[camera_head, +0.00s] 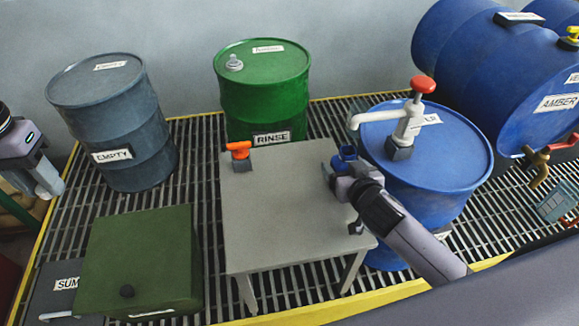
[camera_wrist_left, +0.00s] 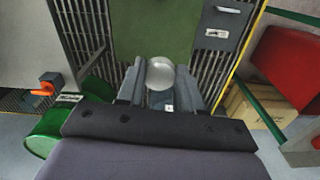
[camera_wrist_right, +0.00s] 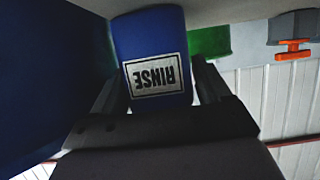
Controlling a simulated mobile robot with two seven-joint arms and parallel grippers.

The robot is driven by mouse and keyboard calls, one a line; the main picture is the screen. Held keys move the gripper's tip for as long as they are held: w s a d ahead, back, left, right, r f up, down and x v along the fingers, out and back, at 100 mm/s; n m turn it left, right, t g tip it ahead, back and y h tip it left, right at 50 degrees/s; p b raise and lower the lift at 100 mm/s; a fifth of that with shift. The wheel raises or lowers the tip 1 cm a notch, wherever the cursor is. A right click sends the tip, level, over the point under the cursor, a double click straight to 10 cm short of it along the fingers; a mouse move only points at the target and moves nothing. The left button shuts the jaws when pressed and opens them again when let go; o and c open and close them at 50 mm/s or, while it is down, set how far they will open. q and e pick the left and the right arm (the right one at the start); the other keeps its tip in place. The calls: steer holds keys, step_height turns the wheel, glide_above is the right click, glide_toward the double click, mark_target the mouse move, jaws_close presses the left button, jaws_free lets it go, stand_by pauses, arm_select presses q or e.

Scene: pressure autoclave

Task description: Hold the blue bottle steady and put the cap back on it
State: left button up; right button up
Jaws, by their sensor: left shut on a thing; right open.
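The blue bottle (camera_head: 346,157) stands at the right edge of the grey table (camera_head: 270,210), mostly hidden by my right gripper. In the right wrist view the bottle (camera_wrist_right: 148,38) shows a white RINSE label, between the two fingers. My right gripper (camera_head: 340,172) is open around the bottle; in the right wrist view (camera_wrist_right: 155,90) I cannot tell whether either finger touches it. My left gripper (camera_head: 52,188) is at the far left, well away from the bottle. In the left wrist view (camera_wrist_left: 160,85) it is shut on a pale grey round thing, probably the cap (camera_wrist_left: 160,73).
An orange-handled valve (camera_head: 240,153) sits at the table's back left corner. A green RINSE drum (camera_head: 262,95) stands behind, a grey EMPTY drum (camera_head: 115,120) to the left, and a blue drum (camera_head: 440,165) with a red-topped pump to the right. A green box (camera_head: 140,260) lies front left.

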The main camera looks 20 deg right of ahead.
mark_target(350, 157)
steer(key=c, duration=0.8)
steer(key=shift+c, duration=0.2)
steer(key=shift+r, duration=0.1)
